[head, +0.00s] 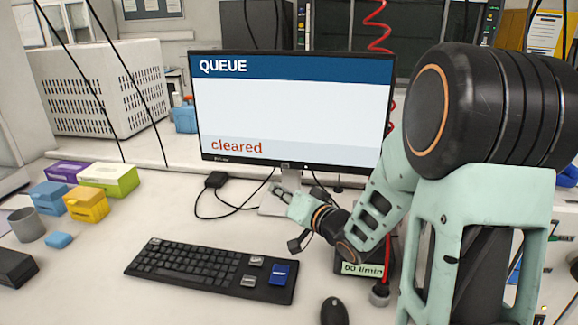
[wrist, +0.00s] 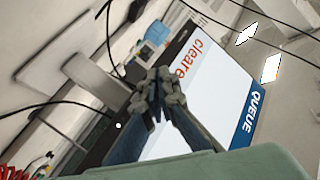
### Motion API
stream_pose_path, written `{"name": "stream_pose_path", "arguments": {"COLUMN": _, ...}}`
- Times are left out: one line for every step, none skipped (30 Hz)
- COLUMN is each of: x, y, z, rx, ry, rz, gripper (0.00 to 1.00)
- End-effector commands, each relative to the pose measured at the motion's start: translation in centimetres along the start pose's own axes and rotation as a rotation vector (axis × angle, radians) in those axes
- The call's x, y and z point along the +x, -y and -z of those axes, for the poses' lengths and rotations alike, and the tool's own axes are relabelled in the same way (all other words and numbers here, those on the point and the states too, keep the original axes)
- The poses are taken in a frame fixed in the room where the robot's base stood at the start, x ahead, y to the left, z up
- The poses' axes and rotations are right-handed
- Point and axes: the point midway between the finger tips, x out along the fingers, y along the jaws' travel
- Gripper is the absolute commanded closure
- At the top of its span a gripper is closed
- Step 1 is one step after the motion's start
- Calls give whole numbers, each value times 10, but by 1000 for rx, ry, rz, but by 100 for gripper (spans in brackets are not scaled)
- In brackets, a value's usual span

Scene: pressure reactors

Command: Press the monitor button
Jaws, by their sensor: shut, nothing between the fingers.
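The monitor (head: 290,105) stands upright at the back of the desk. Its lit screen reads "QUEUE" at the top and "cleared" in red at the lower left. It also shows tilted in the wrist view (wrist: 205,95), behind the fingers. A small white spot (wrist: 118,125) shows on its dark lower bezel; I cannot tell whether this is the button. My gripper (head: 275,188) is shut and empty, just below the monitor's lower edge and in front of its stand. In the wrist view the closed fingers (wrist: 157,85) cover part of the bezel and screen.
A black keyboard (head: 205,268) with a blue key lies in front, with a mouse (head: 333,311) to its right. Several coloured boxes (head: 85,205) and a grey cup (head: 27,225) stand at the left. Black cables (head: 215,205) lie below the monitor. A device (head: 362,268) sits under my arm.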

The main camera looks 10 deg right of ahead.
Motion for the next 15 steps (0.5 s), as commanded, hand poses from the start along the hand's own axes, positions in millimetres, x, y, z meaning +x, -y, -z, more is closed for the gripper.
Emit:
{"name": "stream_pose_path", "arguments": {"x": 0, "y": 0, "z": -1, "rx": 0, "ry": 2, "rz": 2, "gripper": 100}}
{"name": "stream_pose_path", "arguments": {"x": 0, "y": 1, "z": -1, "rx": 0, "ry": 2, "rz": 3, "gripper": 100}}
{"name": "stream_pose_path", "arguments": {"x": 0, "y": 1, "z": -1, "rx": 0, "ry": 2, "rz": 2, "gripper": 100}}
{"name": "stream_pose_path", "arguments": {"x": 0, "y": 1, "z": -1, "rx": 0, "ry": 2, "rz": 2, "gripper": 100}}
{"name": "stream_pose_path", "arguments": {"x": 0, "y": 0, "z": -1, "rx": 0, "ry": 2, "rz": 2, "gripper": 100}}
{"name": "stream_pose_path", "arguments": {"x": 0, "y": 0, "z": -1, "rx": 0, "ry": 2, "rz": 2, "gripper": 100}}
{"name": "stream_pose_path", "arguments": {"x": 0, "y": 0, "z": -1, "rx": 0, "ry": 1, "rz": 1, "gripper": 100}}
{"name": "stream_pose_path", "arguments": {"x": 0, "y": 0, "z": -1, "rx": 0, "ry": 1, "rz": 1, "gripper": 100}}
{"name": "stream_pose_path", "arguments": {"x": 0, "y": 0, "z": 0, "rx": 0, "ry": 1, "rz": 1, "gripper": 100}}
{"name": "stream_pose_path", "arguments": {"x": 0, "y": 0, "z": 0, "rx": 0, "ry": 1, "rz": 1, "gripper": 100}}
{"name": "stream_pose_path", "arguments": {"x": 1, "y": 0, "z": 0, "rx": 1, "ry": 1, "rz": 1, "gripper": 100}}
{"name": "stream_pose_path", "arguments": {"x": 2, "y": -1, "z": 1, "rx": 1, "ry": 1, "rz": 1, "gripper": 100}}
{"name": "stream_pose_path", "arguments": {"x": 3, "y": -2, "z": 2, "rx": 1, "ry": 1, "rz": 0, "gripper": 100}}
{"name": "stream_pose_path", "arguments": {"x": 5, "y": -3, "z": 3, "rx": 1, "ry": 1, "rz": 0, "gripper": 100}}
{"name": "stream_pose_path", "arguments": {"x": 7, "y": -5, "z": 5, "rx": 1, "ry": 1, "rz": 0, "gripper": 100}}
